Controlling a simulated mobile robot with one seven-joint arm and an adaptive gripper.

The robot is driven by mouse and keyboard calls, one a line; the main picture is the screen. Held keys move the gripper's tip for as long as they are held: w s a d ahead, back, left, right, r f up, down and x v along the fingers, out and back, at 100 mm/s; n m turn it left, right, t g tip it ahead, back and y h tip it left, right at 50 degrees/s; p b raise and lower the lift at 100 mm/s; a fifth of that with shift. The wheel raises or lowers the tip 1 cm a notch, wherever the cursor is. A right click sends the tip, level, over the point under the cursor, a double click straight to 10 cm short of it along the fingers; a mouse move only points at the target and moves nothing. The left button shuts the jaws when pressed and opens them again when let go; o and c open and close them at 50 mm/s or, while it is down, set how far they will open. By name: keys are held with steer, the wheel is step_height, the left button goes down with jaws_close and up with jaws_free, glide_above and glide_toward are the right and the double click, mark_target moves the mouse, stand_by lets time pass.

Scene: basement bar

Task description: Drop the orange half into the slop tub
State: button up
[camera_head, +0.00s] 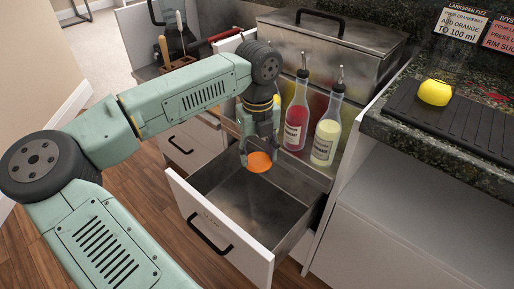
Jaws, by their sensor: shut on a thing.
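The orange half (259,162) is in my gripper (259,151), its orange cut face showing. My gripper points down and is shut on it. Both are over an open drawer with a grey metal tub inside (238,207), which looks like the slop tub. The orange half appears above the tub's far part, apart from its floor. The tub looks empty where I can see it; my gripper hides part of its back edge.
A red bottle (296,118) and a pale yellow bottle (327,133) stand just behind the drawer. A metal lidded box (330,45) is behind them. A yellow fruit half (434,92) sits on the black mat (455,118) at right. Wooden-handled tools (164,48) stand at back left.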

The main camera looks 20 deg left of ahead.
mark_target(257, 154)
steer(key=o, duration=1.2)
step_height(257, 154, up, 12)
steer(key=shift+a, duration=0.1)
stand_by(0.3)
